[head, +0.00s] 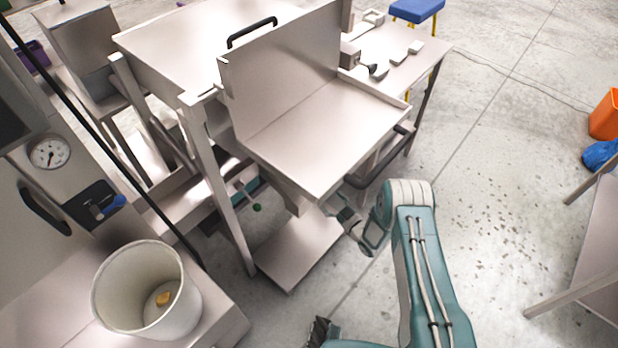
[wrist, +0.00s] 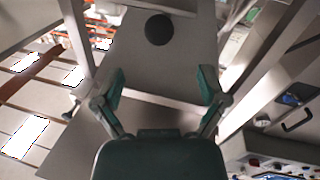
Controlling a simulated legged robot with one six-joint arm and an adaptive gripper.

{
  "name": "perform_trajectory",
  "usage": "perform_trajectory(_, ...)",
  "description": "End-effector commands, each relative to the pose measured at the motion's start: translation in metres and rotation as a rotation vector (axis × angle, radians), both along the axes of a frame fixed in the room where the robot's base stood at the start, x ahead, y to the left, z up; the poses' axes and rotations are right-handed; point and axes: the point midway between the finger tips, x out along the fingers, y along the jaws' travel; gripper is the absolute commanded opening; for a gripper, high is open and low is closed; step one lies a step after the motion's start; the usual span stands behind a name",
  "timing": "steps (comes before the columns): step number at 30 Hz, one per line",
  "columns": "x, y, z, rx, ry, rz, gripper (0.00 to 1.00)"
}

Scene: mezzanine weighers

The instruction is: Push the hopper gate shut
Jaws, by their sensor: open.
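The steel hopper machine (head: 325,120) stands in the middle of the head view, with a tall back plate and a wide flat tray. I cannot tell for certain which part is the gate. In the wrist view, a flat grey metal plate (wrist: 185,55) with a round black knob (wrist: 158,29) lies ahead of my gripper and may be the gate. My gripper (wrist: 160,85) is open and empty, its two teal-backed fingers spread on either side of the plate's middle. In the head view my gripper (head: 352,222) is at the tray's near lower corner, partly hidden; contact cannot be told.
A white bucket (head: 180,300) with a small yellow thing inside stands at lower left. A pressure gauge (head: 50,151) is on the left panel. A side table (head: 440,60) with scoops adjoins the machine. Open concrete floor (head: 510,190) lies to the right.

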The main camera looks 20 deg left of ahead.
Motion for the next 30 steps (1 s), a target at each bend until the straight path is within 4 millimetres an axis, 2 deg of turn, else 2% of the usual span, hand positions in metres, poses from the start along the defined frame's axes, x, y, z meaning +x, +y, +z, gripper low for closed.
perform_trajectory(15, 0.047, 0.074, -0.001, -0.006, -0.001, 0.001, 0.92)
perform_trajectory(21, 0.057, 0.086, -0.001, -0.005, 0.001, -0.002, 0.92)
perform_trajectory(30, 0.059, 0.090, -0.001, -0.006, 0.001, -0.002, 0.92)
